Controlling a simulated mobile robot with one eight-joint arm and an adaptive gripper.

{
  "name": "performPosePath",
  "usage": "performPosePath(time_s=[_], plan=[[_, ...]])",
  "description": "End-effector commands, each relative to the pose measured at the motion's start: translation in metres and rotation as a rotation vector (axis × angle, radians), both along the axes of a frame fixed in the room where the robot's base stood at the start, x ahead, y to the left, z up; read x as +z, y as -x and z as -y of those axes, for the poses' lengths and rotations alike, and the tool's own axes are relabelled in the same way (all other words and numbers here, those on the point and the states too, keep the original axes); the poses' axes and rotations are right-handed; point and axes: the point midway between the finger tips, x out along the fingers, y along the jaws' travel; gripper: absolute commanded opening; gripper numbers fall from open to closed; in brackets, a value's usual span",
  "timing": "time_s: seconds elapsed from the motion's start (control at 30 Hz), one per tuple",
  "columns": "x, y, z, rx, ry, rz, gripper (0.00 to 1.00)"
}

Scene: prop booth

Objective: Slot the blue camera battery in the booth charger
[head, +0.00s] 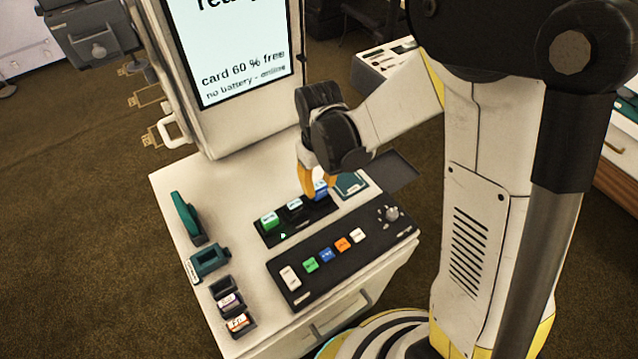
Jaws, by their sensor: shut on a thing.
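My gripper (318,190) points down over the booth counter with its yellow fingers shut on the blue battery (321,184). The battery is partly hidden by the fingers. It is at the right end of the black charger (297,228); I cannot tell whether it is seated in a bay or just above it. A green battery (269,219) stands at the charger's left end, and a dark battery with a pale top (294,204) is in the middle.
A black button panel (340,262) lies in front of the charger. A teal stapler (187,218), a teal dispenser (208,261) and a small holder (226,291) stand at the left. The screen (232,50) reads "no battery - online". A dark tray (393,172) is at the right.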

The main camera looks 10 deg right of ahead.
Motion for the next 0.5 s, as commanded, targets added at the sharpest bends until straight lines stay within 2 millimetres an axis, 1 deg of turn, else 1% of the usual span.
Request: performPosePath(time_s=[0.23, 0.5], plan=[[-0.0101, 0.0000, 0.0000, 0.000, 0.000, 0.000, 0.00], [-0.0104, 0.0000, 0.0000, 0.000, 0.000, 0.000, 0.00]])
